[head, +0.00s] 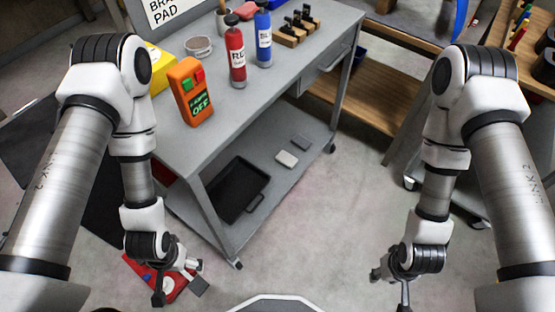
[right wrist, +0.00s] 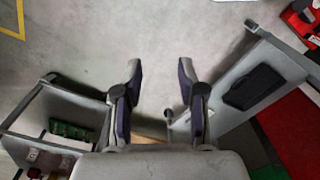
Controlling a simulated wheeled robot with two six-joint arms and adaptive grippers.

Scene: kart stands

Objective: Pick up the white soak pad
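A small white pad (head: 287,158) lies flat on the lower shelf (head: 262,222) of the grey cart. A grey pad (head: 299,142) lies just behind it, apart from it. My left gripper (head: 181,291) is low at the left, in front of the cart and over a red tray; its fingers look spread and empty. My right gripper (head: 389,288) is low at the right, over bare floor, well away from the white pad. The right wrist view shows its fingers (right wrist: 160,70) apart with nothing between them.
A black tray (head: 237,190) sits on the lower shelf left of the pads. The cart's top (head: 275,80) holds an orange control box (head: 190,91), a red bottle (head: 236,57) and a blue bottle (head: 263,40). A red tray (head: 158,281) is at lower left.

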